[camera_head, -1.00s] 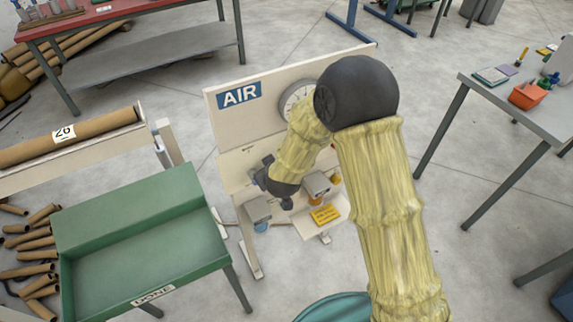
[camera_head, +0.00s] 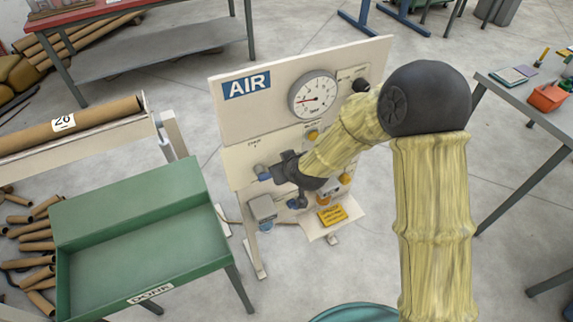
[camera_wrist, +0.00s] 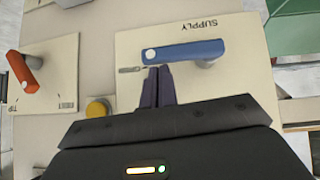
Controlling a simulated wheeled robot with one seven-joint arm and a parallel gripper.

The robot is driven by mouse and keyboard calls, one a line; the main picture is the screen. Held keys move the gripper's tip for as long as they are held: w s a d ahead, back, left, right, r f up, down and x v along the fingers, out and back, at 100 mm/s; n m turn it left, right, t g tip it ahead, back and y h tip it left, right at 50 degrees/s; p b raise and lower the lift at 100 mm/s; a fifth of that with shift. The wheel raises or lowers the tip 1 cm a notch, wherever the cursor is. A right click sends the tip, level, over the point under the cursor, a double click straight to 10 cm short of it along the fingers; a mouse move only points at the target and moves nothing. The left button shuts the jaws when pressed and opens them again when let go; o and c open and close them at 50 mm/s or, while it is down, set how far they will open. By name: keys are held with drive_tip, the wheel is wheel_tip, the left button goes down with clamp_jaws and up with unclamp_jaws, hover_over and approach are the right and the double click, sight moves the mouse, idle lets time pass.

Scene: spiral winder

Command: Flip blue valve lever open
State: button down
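The blue valve lever (camera_wrist: 183,51) is on a cream plate marked SUPPLY, which appears upside down in the wrist view. It lies across the picture, with a white-dotted end at left and its mount at right. My gripper (camera_wrist: 158,72) has its two dark fingers pressed together, with nothing seen between them. Their tips are at the lever's lower edge near its left end; I cannot tell whether they touch it. In the head view the lever (camera_head: 263,173) shows as a small blue piece just left of my gripper (camera_head: 275,171).
The AIR panel (camera_head: 235,120) carries a round gauge (camera_head: 314,95). A red lever (camera_wrist: 24,72) and a yellow button (camera_wrist: 97,109) sit left of the blue lever in the wrist view. A green DONE tray (camera_head: 140,245) stands left of the panel; a grey table (camera_head: 525,110) stands right.

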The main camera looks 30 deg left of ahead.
drive_tip(key=shift+d+f, duration=0.1)
drive_tip(key=shift+d, duration=0.05)
drive_tip(key=w+a+r+p+v, duration=0.1)
drive_tip(key=w+r+v, duration=0.1)
drive_tip(key=v, duration=1.1)
drive_tip(key=shift+a, duration=0.15)
drive_tip(key=shift+s+r, duration=0.1)
drive_tip(key=shift+s, duration=0.05)
idle(0.3)
